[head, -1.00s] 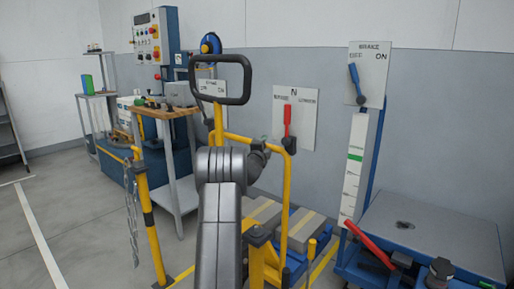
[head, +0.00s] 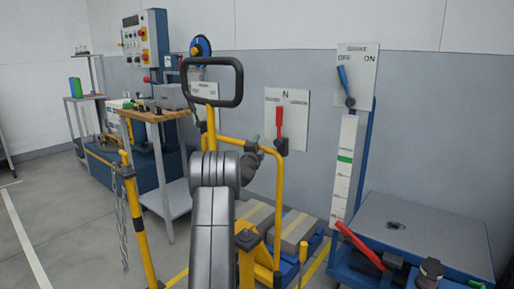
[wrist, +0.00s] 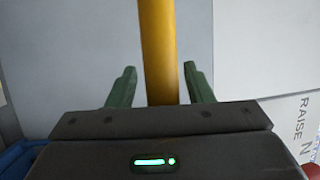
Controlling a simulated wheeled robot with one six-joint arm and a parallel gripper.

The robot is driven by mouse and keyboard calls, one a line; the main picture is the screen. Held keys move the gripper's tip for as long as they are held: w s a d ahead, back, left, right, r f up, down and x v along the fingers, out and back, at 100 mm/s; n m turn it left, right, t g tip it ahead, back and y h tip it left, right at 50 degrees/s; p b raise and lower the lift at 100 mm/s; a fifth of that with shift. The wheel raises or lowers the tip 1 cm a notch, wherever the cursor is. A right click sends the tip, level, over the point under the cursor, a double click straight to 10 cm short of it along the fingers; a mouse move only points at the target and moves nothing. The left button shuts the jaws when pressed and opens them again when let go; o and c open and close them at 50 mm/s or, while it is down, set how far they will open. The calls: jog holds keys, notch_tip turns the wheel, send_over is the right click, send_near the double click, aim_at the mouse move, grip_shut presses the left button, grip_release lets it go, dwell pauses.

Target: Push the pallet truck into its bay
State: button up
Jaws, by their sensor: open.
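The yellow pallet truck (head: 279,197) stands ahead of me in the head view, with a black loop handle (head: 241,84) at its top. It carries grey boxes with tan bands on a blue pallet low at its far side. My gripper (wrist: 158,86) is open; its two green fingers stand either side of a yellow upright bar (wrist: 158,40) in the wrist view. I cannot tell whether they touch it. In the head view my gripper (head: 256,145) is small and partly hidden by my own arm, beside the truck's yellow frame. Yellow floor lines (head: 315,262) show near the truck.
A yellow post with a chain (head: 138,225) stands at left, near a wooden-topped bench (head: 152,116). At right are a blue cart (head: 425,232), a brake panel (head: 357,60) with a blue lever, and a red lever panel (head: 287,115). Open floor lies at far left.

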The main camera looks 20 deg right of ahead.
jog(key=v, duration=1.3)
jog(key=shift+s+a+p, duration=0.2)
jog(key=shift+s+p, duration=0.15)
jog(key=shift+p, duration=0.05)
jog(key=x, duration=1.3)
jog(key=shift+w+d+b, duration=0.15)
jog(key=shift+w+b, duration=0.25)
